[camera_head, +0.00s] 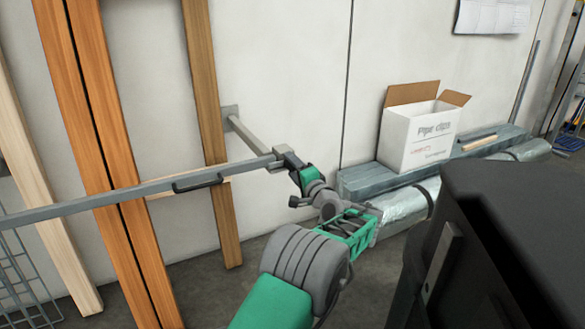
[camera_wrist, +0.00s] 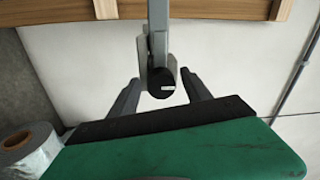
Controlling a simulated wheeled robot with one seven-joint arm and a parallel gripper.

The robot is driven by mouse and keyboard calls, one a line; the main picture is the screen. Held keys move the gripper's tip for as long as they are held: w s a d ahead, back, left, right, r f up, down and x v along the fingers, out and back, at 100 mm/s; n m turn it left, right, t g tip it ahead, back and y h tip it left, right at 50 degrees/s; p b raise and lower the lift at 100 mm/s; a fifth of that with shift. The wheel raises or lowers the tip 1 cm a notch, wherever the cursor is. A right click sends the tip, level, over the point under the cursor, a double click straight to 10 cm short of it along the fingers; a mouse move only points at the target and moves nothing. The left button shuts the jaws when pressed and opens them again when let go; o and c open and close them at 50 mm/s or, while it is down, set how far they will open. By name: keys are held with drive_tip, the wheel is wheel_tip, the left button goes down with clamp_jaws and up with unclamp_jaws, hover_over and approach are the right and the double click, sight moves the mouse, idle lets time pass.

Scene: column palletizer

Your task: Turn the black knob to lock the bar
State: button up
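The black knob (camera_wrist: 161,84), round with a small pale label, sits at the end of the grey metal bar fitting in the wrist view. My gripper (camera_wrist: 161,78) is open, with one finger on each side of the knob and a visible gap on both sides. In the head view, the long grey bar (camera_head: 130,192) runs across from the left to a bracket block (camera_head: 269,161). My gripper (camera_head: 294,163) is right at that block, and the knob cannot be made out there. The bar carries a black handle (camera_head: 197,182).
A wall-mounted arm (camera_head: 250,134) supports the block. Wooden planks (camera_head: 207,90) lean on the wall behind the bar. At right, a white box (camera_head: 418,138) stands on grey stacked material (camera_head: 365,182), beside wrapped rolls (camera_head: 408,204). A wire rack (camera_head: 22,275) is at lower left.

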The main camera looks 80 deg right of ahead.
drive_tip(key=p+v, duration=0.2)
drive_tip(key=v, duration=0.6)
idle(0.4)
